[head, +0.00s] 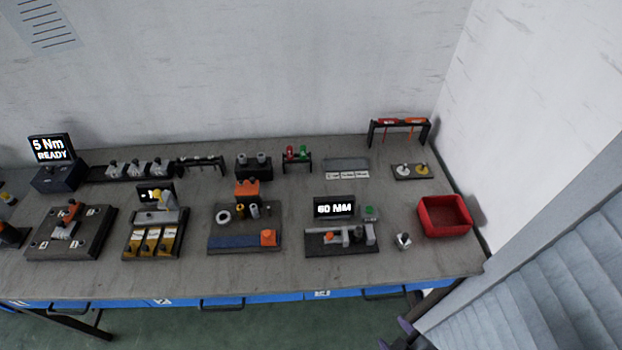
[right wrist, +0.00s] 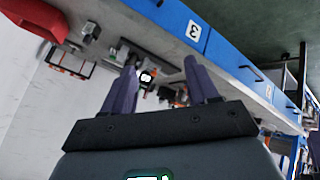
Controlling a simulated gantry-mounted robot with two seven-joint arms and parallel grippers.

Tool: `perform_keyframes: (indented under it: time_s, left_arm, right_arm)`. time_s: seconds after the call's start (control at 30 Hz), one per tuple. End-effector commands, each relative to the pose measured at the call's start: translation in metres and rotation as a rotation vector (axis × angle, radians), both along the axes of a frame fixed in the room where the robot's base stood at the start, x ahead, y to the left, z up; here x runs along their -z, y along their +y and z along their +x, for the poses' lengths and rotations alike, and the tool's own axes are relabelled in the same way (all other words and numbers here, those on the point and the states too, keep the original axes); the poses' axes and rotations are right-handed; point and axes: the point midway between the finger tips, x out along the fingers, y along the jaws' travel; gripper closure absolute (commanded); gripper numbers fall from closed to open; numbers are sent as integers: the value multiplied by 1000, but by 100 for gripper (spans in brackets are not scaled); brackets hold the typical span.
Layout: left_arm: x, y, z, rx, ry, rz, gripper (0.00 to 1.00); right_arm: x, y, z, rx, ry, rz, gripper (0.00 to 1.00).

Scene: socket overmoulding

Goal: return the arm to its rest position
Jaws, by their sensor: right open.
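My right gripper (head: 397,334) shows at the bottom right of the head view, in front of the workbench's front edge. Only its purple fingertips and part of my arm show there. In the right wrist view its two purple fingers (right wrist: 162,66) stand apart with nothing between them. It is open and empty, and the bench lies beyond the fingers. My left gripper is in neither view.
The workbench (head: 290,279) carries several fixtures. A red bin (head: 444,216) stands at its right end, with a small grey part (head: 403,241) left of it. A "60 NM" display (head: 334,208) stands nearby. Blue drawers with black handles line the front edge.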

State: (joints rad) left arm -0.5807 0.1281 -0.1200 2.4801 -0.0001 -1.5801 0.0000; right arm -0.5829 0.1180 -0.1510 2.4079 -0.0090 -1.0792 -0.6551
Motion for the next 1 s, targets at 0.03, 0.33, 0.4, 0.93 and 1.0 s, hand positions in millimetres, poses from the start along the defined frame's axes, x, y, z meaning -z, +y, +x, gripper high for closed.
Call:
perform_keyframes:
  time_s: [0.03, 0.33, 0.4, 0.93, 1.0]
  left_arm:
    - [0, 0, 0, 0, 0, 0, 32]
    - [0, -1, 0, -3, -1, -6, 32]
    - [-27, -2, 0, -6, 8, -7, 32]
    - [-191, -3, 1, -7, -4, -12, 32]
    - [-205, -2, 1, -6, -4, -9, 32]
  right_arm:
    - [-3, -13, -9, 96, 71, 37, 41]
    - [14, -30, -72, 613, 455, 229, 41]
    - [-17, -30, -71, 621, 448, 238, 41]
    - [-175, -29, -70, 615, 447, 236, 41]
    - [-190, -29, -70, 615, 447, 236, 41]
